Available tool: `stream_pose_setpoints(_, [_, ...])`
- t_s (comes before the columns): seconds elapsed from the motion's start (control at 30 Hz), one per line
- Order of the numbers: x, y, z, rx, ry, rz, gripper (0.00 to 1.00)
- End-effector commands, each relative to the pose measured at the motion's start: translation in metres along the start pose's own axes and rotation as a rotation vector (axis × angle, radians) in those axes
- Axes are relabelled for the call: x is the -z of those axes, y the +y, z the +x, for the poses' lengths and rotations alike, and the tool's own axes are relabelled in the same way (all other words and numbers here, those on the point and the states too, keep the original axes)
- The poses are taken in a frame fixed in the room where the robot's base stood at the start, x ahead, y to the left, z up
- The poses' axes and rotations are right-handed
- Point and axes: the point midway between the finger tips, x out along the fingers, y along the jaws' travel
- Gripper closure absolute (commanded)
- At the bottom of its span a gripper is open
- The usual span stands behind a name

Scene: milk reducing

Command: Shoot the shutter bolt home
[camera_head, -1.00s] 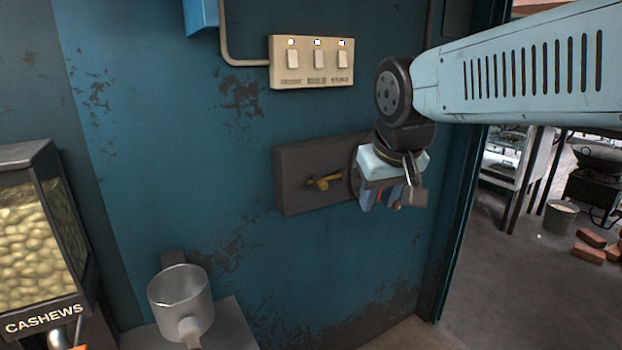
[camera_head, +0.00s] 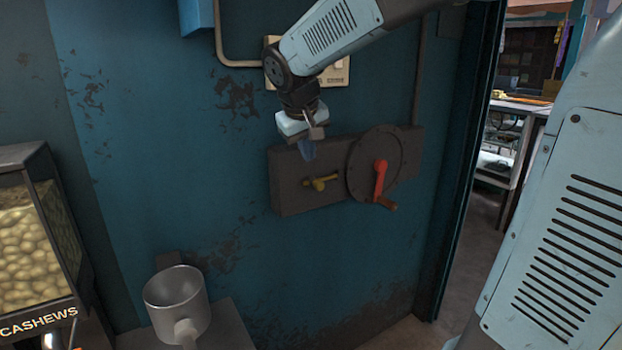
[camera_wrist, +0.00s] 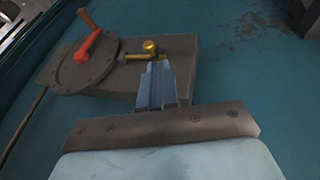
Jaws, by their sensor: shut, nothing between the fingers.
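The brass bolt (camera_head: 320,183) sits on a dark grey box (camera_head: 292,196) fixed to the blue wall, with its knob sticking out. Its knob also shows in the wrist view (camera_wrist: 150,46), just beyond my fingertips. On the box's right part is a round plate (camera_head: 361,166) with a red crank (camera_head: 379,178). My gripper (camera_head: 307,152) is shut and empty, above the bolt and near the box's top edge. In the wrist view my closed fingers (camera_wrist: 157,75) point at the bolt; whether they touch it I cannot tell.
A switch panel (camera_head: 340,74) is on the wall behind my arm. A metal mug (camera_head: 178,303) stands on a ledge at lower left, beside a cashew dispenser (camera_head: 38,235). A doorway edge (camera_head: 468,170) is to the right. The wall below the box is clear.

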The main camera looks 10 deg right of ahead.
Motion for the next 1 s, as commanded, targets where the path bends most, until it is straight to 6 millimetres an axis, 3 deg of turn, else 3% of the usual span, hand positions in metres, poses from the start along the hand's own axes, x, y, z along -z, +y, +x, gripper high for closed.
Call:
stream_pose_setpoints(0.1, [0.018,-0.007,0.008,-0.006,-0.001,-0.024,1.00])
stream_pose_setpoints(0.3, [0.035,-0.014,0.014,-0.012,0.003,-0.043,1.00])
stream_pose_setpoints(0.77, [0.038,-0.015,0.016,-0.014,0.003,-0.045,1.00])
stream_pose_setpoints(1.0, [0.038,-0.014,0.038,-0.014,0.000,-0.046,1.00])
